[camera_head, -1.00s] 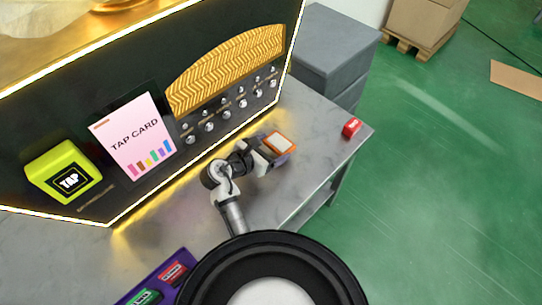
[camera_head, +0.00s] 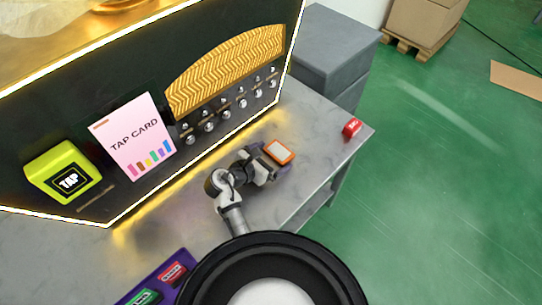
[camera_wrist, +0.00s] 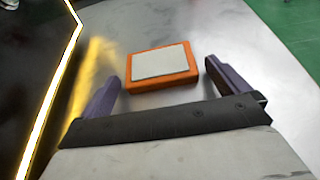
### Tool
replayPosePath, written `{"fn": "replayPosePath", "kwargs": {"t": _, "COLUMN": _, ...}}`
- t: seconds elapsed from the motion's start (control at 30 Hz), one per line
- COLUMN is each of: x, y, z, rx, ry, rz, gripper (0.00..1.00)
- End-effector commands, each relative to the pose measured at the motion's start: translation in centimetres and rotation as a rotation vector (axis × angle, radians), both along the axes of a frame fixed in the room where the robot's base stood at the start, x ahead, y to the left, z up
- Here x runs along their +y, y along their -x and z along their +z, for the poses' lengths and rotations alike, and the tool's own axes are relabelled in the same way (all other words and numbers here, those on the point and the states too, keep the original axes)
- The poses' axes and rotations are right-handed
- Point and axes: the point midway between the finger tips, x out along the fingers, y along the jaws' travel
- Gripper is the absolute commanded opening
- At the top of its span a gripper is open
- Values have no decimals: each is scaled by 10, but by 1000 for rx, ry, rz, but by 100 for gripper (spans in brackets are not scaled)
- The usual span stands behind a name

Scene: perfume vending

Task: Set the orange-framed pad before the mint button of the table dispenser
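The orange-framed pad (camera_head: 279,151) has a pale grey top and lies on the grey table right of the dispenser (camera_head: 130,85). It also shows in the wrist view (camera_wrist: 162,64), just ahead of and between the finger tips. My gripper (camera_head: 272,161) is open. In the wrist view its two purple fingers (camera_wrist: 160,74) stand wide apart, with visible gaps on both sides of the pad. The dispenser is black with a glowing edge and rows of small silver knobs (camera_head: 226,115). I cannot tell which one is the mint button.
A red block (camera_head: 352,127) sits near the table's right corner. A yellow-green TAP box (camera_head: 62,172) and pink TAP CARD sign (camera_head: 133,137) are on the dispenser's front. A purple tray (camera_head: 178,256) lies at the lower left. Table (camera_head: 315,130) between pad and red block is clear.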

Motion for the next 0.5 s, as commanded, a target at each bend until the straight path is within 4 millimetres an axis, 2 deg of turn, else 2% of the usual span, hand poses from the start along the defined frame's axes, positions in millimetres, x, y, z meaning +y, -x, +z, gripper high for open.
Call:
{"fn": "replayPosePath", "kwargs": {"t": 0.23, "x": 6, "y": 5, "z": 6, "rx": -1, "ry": 1, "rz": 3, "gripper": 100}}
{"fn": "replayPosePath", "kwargs": {"t": 0.5, "x": 42, "y": 42, "z": 27, "rx": -1, "ry": -2, "rz": 2, "gripper": 100}}
